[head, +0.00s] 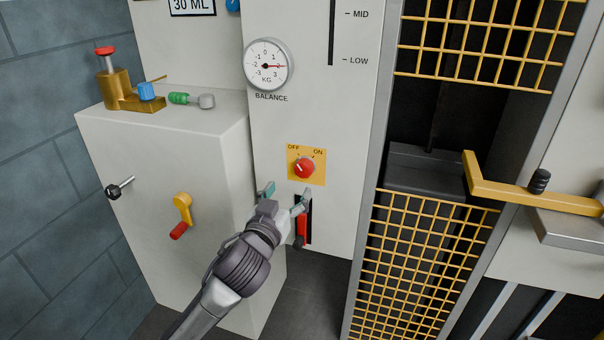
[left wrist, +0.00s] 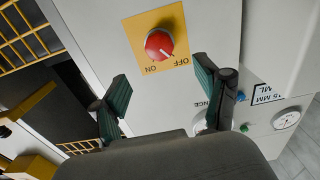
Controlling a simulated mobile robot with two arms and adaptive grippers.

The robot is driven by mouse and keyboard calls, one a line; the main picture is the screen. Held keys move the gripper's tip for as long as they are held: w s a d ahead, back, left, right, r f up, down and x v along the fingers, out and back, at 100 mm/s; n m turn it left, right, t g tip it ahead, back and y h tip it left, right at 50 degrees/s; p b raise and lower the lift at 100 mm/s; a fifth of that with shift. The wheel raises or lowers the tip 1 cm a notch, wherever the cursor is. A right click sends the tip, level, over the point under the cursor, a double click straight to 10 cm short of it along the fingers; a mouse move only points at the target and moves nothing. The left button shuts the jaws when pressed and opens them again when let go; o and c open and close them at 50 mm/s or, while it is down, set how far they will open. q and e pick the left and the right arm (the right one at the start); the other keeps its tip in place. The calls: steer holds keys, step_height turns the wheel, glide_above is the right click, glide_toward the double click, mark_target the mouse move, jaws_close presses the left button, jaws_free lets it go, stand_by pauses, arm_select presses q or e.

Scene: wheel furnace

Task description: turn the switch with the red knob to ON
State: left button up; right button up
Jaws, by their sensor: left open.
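The round red knob (head: 304,168) sits on a yellow plate (head: 319,180) marked OFF and ON, on a white panel. Its white mark points up-left toward OFF. In the left wrist view the knob (left wrist: 159,45) appears upside down, its mark toward OFF. My left gripper (head: 287,192) is open and empty, just below and slightly left of the knob in the head view. In the left wrist view the open fingers (left wrist: 161,80) stand apart, with the knob ahead between their directions; no contact shows. My right gripper is not in view.
A red-handled lever (head: 301,228) in a dark slot lies just behind the right finger. A balance dial (head: 267,65) is above. A white cabinet (head: 140,170) with a yellow crank (head: 182,205) stands left; a yellow mesh guard (head: 420,265) and yellow bar (head: 530,195) are right.

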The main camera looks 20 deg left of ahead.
mark_target(302, 170)
arm_select(q)
steer(key=w, duration=0.5)
steer(key=w+b, duration=0.1)
steer(key=w, duration=0.4)
steer(key=shift+d+f, duration=0.1)
steer(key=shift+d, duration=0.1)
steer(key=shift+c, duration=0.2)
steer(key=c, duration=1.1)
